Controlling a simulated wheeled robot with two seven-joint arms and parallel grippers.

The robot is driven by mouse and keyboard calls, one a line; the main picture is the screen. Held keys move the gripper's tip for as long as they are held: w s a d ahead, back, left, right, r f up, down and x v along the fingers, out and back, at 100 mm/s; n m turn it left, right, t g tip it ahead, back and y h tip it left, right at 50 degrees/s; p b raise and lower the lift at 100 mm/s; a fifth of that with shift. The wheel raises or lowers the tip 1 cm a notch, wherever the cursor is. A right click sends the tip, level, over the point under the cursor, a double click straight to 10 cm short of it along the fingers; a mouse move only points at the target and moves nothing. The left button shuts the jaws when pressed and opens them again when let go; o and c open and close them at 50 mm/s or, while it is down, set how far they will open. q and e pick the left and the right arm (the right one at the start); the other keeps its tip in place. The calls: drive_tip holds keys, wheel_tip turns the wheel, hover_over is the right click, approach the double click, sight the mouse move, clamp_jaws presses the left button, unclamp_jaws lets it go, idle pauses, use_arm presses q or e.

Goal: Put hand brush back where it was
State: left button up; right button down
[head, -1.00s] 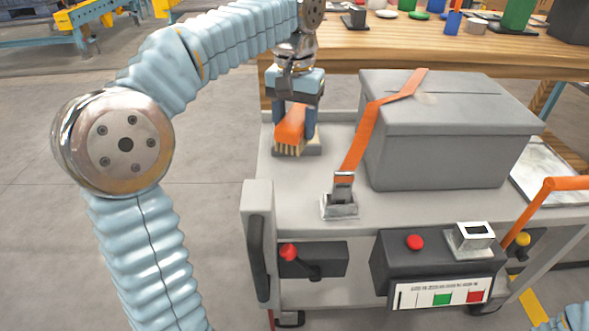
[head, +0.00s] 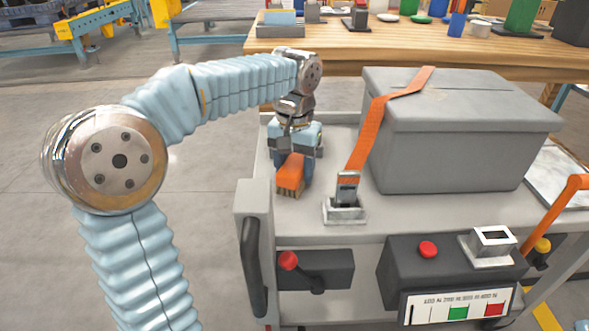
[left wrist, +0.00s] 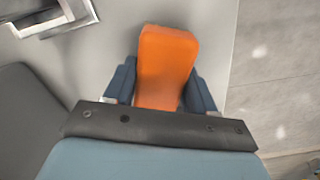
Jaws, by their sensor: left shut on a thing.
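The hand brush (head: 290,174) has an orange body and tan bristles. My left gripper (head: 293,180) is shut on it, pointing down over the left part of the grey cart top (head: 330,158). The bristles face the near side, low at the cart top; I cannot tell whether they touch it. In the left wrist view the orange brush (left wrist: 166,65) sits between the two dark blue fingers of the gripper (left wrist: 160,85). The brush's underside is hidden there. My right gripper is not in view.
A grey lidded box (head: 455,140) with an orange strap (head: 371,130) stands right of the brush. The strap's metal buckle (head: 345,208) is close by. A control panel (head: 455,268) and a black handle (head: 254,265) are at the cart's front. A wooden bench (head: 400,48) stands behind.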

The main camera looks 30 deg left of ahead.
sight(295, 163)
use_arm(q)
drive_tip(key=shift+r, duration=0.1)
drive_tip(key=o, duration=1.2)
wheel_tip(295, 163, up, 11)
drive_tip(key=p, duration=0.3)
drive_tip(key=shift+r, duration=0.5)
